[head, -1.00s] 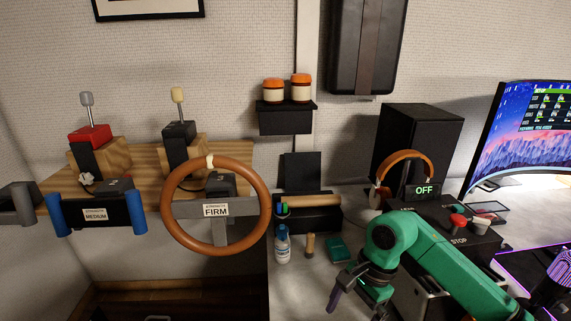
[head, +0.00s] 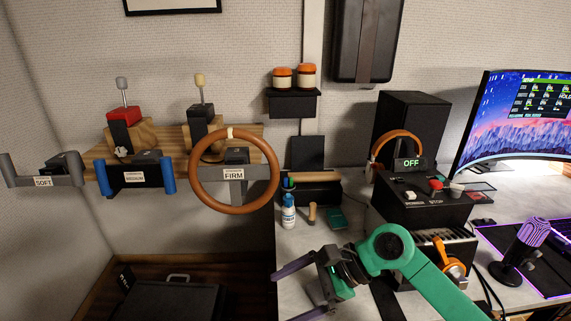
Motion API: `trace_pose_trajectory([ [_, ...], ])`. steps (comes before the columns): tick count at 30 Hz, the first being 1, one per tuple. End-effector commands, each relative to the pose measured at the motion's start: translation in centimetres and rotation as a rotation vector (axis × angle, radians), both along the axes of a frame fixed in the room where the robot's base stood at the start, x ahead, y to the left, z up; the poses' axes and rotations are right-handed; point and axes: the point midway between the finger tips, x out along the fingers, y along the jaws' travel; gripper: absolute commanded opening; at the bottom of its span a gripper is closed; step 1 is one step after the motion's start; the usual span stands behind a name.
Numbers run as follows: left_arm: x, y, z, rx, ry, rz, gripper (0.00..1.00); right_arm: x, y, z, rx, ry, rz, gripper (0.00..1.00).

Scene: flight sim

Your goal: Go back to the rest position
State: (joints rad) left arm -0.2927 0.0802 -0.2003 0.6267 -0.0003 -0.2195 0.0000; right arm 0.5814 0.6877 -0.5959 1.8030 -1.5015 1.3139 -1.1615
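My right arm, green, comes in from the lower right over the desk. Its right gripper (head: 284,297) points left, with its two dark purple fingers spread wide apart and nothing seen between them. The lower finger is partly cut off by the bottom edge of the picture. My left gripper is not in view.
A steering wheel (head: 191,182) and yokes (head: 135,177) hang at the left. A black case (head: 170,302) lies below.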

Motion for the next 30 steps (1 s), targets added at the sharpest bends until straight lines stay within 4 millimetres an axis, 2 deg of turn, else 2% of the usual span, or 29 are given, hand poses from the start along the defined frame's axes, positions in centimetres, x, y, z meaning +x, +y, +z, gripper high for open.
trace_pose_trajectory([
  [1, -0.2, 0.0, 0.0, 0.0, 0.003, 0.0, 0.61, -0.2, 1.5, 1.5, 0.107, 0.031, -0.042, 1.0],
  [3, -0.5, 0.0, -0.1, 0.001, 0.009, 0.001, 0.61, 0.1, 3.3, 4.4, 0.287, 0.092, -0.127, 1.0],
  [5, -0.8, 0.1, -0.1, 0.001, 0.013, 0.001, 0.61, 0.6, 4.3, 7.3, 0.462, 0.173, -0.217, 1.0],
  [6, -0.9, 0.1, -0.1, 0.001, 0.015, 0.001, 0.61, 1.2, 4.5, 9.6, 0.597, 0.243, -0.288, 1.0],
  [8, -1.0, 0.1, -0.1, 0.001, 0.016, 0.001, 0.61, 2.8, 3.7, 13.0, 0.824, 0.387, -0.423, 1.0],
  [9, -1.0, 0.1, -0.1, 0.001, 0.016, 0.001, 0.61, 4.3, 2.2, 15.1, 0.99, 0.507, -0.53, 1.0],
  [11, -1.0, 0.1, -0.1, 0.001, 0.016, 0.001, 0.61, 6.9, -1.5, 16.9, 1.242, 0.718, -0.708, 1.0],
  [12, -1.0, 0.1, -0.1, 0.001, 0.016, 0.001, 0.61, 8.7, -4.5, 16.9, 1.401, 0.868, -0.835, 1.0],
  [14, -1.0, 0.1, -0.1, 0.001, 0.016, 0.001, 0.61, 10.9, -9.4, 14.9, 1.622, 1.107, -1.034, 1.0],
  [15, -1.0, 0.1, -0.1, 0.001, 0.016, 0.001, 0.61, 11.8, -12.4, 12.7, 1.749, 1.257, -1.164, 1.0],
  [16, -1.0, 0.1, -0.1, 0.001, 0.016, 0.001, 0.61, 12.1, -14.5, 10.7, 1.833, 1.365, -1.264, 1.0],
  [17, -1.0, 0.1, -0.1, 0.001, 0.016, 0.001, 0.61, 12.2, -16.3, 8.4, 1.911, 1.469, -1.362, 1.0],
  [18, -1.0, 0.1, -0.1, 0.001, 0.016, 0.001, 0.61, 11.7, -18.4, 5.3, 2.003, 1.6, -1.492, 1.0],
  [19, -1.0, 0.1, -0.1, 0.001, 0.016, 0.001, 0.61, 11.1, -19.7, 3.0, 2.062, 1.689, -1.59, 1.0],
  [20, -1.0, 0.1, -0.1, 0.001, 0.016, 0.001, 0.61, 10.4, -20.7, 0.7, -1.995, -1.674, 1.591, 1.0],
  [21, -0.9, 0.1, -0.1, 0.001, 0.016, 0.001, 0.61, 9.1, -21.7, -2.1, -1.856, -1.6, 1.545, 1.0],
  [24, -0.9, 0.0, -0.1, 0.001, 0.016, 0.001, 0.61, 5.4, -23.1, -7.7, -1.579, -1.437, 1.458, 1.0],
  [27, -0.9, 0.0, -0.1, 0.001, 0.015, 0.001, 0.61, 1.6, -23.5, -11.7, -1.369, -1.296, 1.392, 1.0],
  [30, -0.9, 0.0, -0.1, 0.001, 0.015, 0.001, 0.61, -2.3, -23.4, -14.7, -1.193, -1.168, 1.339, 1.0],
])
